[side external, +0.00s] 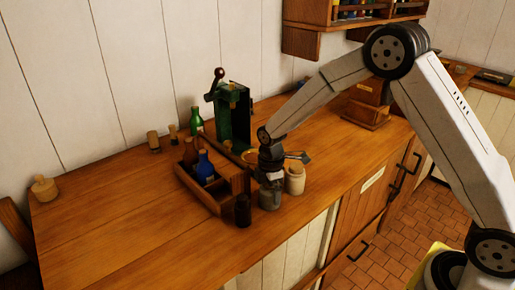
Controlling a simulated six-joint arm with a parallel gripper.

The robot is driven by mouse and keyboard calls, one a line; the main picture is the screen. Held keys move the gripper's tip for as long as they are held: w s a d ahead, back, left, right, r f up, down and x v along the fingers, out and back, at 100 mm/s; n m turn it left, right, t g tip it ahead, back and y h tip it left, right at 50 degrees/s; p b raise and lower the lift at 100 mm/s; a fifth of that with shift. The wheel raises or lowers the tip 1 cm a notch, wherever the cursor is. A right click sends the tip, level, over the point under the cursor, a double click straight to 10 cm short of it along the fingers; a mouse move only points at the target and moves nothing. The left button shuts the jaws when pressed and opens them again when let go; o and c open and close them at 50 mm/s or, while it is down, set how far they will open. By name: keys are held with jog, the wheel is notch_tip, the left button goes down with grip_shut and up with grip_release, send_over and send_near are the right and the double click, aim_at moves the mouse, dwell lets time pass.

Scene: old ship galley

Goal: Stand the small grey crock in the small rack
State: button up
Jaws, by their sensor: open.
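A small greyish crock (269,199) stands upright on the wooden counter near its front edge. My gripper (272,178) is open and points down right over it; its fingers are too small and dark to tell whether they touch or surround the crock. The small wooden rack (199,197) stands just left of the crock. It holds a blue bottle (206,167) and a brown bottle (190,152); part of its inside is hidden from this side.
A cream jar (296,181) stands close right of my gripper, and a dark jar (243,211) stands to its left, by the rack. A green press (233,118) and a green bottle (196,122) stand behind. The left counter (105,210) is mostly clear.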

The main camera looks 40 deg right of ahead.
jog(key=shift+w+r, duration=0.1)
jog(key=shift+r, duration=3.45)
jog(key=s+d+m+t, duration=0.2)
jog(key=s+m, duration=1.2)
jog(key=s, duration=0.5)
jog(key=shift+s+d+r+m+t, duration=0.15)
jog(key=shift+r+m+t, duration=0.05)
jog(key=shift+m+t, duration=0.1)
